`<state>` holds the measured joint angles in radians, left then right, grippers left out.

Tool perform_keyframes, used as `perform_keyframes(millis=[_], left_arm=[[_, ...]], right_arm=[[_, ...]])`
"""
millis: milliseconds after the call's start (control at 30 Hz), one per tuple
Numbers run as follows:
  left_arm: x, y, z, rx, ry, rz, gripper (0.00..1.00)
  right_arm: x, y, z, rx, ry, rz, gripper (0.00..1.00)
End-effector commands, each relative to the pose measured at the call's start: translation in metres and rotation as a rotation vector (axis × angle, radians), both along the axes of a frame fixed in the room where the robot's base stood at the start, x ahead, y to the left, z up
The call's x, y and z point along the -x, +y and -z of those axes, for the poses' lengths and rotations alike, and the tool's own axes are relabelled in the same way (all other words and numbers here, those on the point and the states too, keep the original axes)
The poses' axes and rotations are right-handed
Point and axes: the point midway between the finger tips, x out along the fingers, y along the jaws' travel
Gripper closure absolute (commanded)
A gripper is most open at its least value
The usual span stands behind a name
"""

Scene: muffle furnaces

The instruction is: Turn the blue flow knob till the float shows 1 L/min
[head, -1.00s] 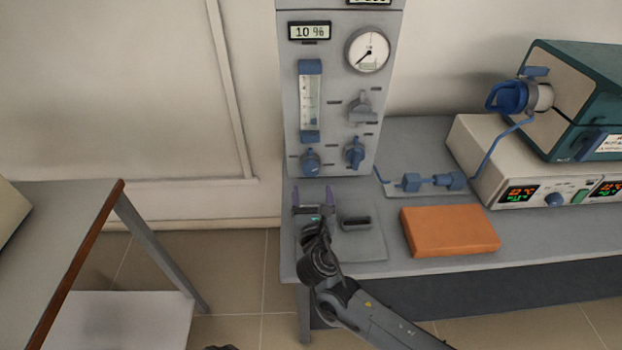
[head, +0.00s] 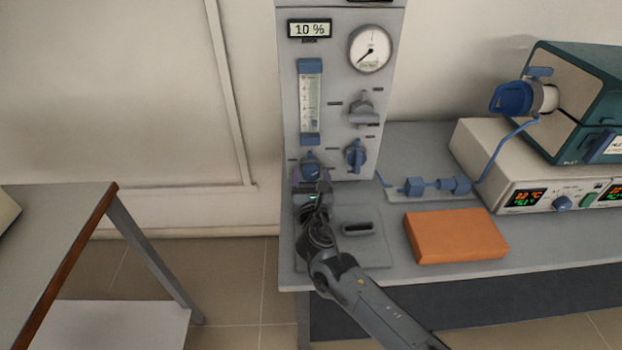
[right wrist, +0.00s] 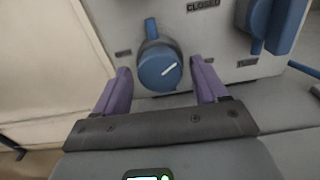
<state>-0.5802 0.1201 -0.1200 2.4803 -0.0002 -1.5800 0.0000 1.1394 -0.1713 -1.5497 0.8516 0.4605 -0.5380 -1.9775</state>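The blue flow knob (head: 310,163) is at the lower left of the grey gas panel, below the blue-capped flow tube (head: 310,103). The float is too small to read with certainty. In the right wrist view the knob (right wrist: 159,68) shows a white pointer line slanting up to the right. My right gripper (head: 311,177) is open just in front of the knob. Its purple fingers (right wrist: 162,82) stand to the left and right of the knob's lower part, with a gap on both sides. My left gripper is out of view.
Another blue knob (head: 356,155) sits right of the flow knob, under a grey valve handle (head: 362,110). The display (head: 310,29) reads 10 %. An orange block (head: 455,236) and blue tubing fittings (head: 435,186) lie on the bench to the right.

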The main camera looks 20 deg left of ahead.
Motion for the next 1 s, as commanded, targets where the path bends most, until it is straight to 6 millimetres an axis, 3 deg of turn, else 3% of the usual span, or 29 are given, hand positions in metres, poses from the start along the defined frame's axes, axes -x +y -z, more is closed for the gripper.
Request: perform_keyframes(millis=[33, 333, 600, 833, 867, 1000], left_arm=[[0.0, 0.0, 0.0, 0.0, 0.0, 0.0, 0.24], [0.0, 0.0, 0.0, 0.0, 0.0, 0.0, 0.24], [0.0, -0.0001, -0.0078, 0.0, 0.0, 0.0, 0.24], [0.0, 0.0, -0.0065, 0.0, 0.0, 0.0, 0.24], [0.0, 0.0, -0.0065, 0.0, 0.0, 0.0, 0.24], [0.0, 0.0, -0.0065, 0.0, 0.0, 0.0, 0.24]], right_arm=[[0.0001, -0.0001, 0.0002, 0.0, 0.0, 0.0, 0.37], [0.0001, -0.0003, 0.0004, 0.001, 0.0, 0.0, 0.8], [0.0002, 0.0, -0.0013, 0.126, -0.052, -0.002, 0.8], [0.0002, -0.0001, 0.0004, 0.128, -0.053, -0.001, 0.8], [0.0002, -0.0001, 0.0004, 0.128, -0.053, -0.001, 0.47], [0.0002, -0.0002, 0.0004, 0.128, -0.053, -0.001, 0.26]])
